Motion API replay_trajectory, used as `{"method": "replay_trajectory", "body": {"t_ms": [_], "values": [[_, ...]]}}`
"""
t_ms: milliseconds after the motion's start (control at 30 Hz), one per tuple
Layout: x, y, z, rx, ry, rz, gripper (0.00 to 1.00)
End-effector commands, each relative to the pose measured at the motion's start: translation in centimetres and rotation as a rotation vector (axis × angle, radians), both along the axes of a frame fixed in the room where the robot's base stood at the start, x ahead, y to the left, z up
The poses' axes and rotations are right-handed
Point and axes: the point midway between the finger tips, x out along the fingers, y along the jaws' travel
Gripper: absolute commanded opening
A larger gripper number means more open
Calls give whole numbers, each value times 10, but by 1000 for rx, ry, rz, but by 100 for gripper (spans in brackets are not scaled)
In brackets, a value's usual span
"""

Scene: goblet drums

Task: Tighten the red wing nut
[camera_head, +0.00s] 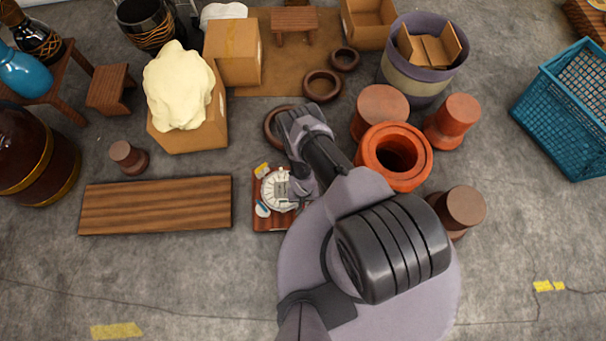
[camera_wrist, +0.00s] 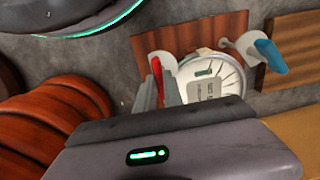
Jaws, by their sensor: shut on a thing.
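The red wing nut (camera_wrist: 157,76) shows in the wrist view between the fingertips of my gripper (camera_wrist: 160,92), which is shut on it. It stands beside a round white dial (camera_wrist: 226,72) with dark marks, on a reddish-brown wooden board (camera_wrist: 192,36). A blue wing nut (camera_wrist: 271,56) on a pale post stands at the dial's other side. In the head view the dial (camera_head: 277,190) and the board (camera_head: 268,222) lie left of my arm. The blue wing nut (camera_head: 262,209) is at the dial's lower left. My arm hides the red one there.
A yellow piece (camera_head: 262,170) sits at the board's upper left. A wooden plank (camera_head: 155,205) lies to the left. An orange hollow drum (camera_head: 393,156) and brown drums (camera_head: 465,208) stand close on the right. Boxes (camera_head: 233,51) stand behind. Bare floor lies in front.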

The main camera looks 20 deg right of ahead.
Motion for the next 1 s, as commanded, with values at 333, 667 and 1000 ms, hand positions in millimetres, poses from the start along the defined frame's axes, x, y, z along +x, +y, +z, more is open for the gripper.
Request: {"method": "replay_trajectory", "body": {"t_ms": [333,667,1000], "values": [[-1,0,0,0,1,-160,0],[-1,0,0,-1,1,-202,0],[-1,0,0,-1,1,-202,18]]}}
